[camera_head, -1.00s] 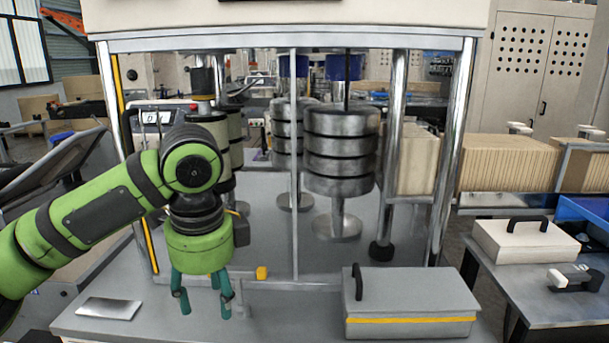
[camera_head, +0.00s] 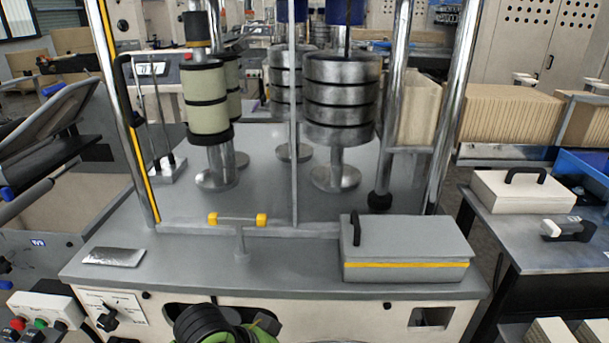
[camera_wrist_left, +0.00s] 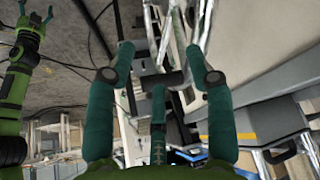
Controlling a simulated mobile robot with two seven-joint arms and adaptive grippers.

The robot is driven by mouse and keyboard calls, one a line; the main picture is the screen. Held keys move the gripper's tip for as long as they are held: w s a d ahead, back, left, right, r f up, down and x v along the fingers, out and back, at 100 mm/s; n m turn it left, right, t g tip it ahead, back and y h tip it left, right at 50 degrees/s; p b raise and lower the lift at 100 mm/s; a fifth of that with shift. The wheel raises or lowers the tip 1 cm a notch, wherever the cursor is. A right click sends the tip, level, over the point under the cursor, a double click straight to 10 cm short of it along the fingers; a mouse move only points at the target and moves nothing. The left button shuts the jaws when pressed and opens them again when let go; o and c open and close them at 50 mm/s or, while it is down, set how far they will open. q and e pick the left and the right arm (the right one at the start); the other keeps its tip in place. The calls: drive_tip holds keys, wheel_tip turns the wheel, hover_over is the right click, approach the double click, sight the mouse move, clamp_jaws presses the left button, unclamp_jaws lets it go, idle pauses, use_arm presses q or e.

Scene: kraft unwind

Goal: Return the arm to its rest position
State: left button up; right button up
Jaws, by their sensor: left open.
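My left gripper (camera_wrist_left: 158,62) shows in the left wrist view, its teal fingers spread apart with nothing between them. In the head view only a green and black part of my arm (camera_head: 222,328) shows at the bottom edge, below the machine's front; the left gripper itself is out of that picture. My right gripper (camera_wrist_left: 35,15) shows small at the upper left of the left wrist view, with its fingers apart and nothing visible between them.
The machine's grey deck (camera_head: 190,262) carries a silver packet (camera_head: 114,257), a yellow-ended bar (camera_head: 238,219) and a grey lidded box (camera_head: 407,248). Metal posts and stacked rolls (camera_head: 340,100) stand behind. A side table (camera_head: 535,250) is at right, a control box (camera_head: 45,311) at lower left.

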use_arm(q)
drive_tip(key=s+a+f+n+y, duration=0.4)
drive_tip(key=s+a+f+n, duration=0.65)
drive_tip(key=s+a, duration=0.5)
wheel_tip(320, 180, down, 25)
drive_tip(key=s, duration=0.2)
drive_tip(key=s+a+f+g, duration=0.1)
drive_tip(key=s+a+f, duration=0.1)
drive_tip(key=s+f, duration=1)
drive_tip(key=shift+s+a+m+g+y, duration=0.3)
drive_tip(key=shift+s+a+m+y, duration=0.15)
drive_tip(key=shift+s, duration=0.6)
drive_tip(key=shift+f, duration=0.1)
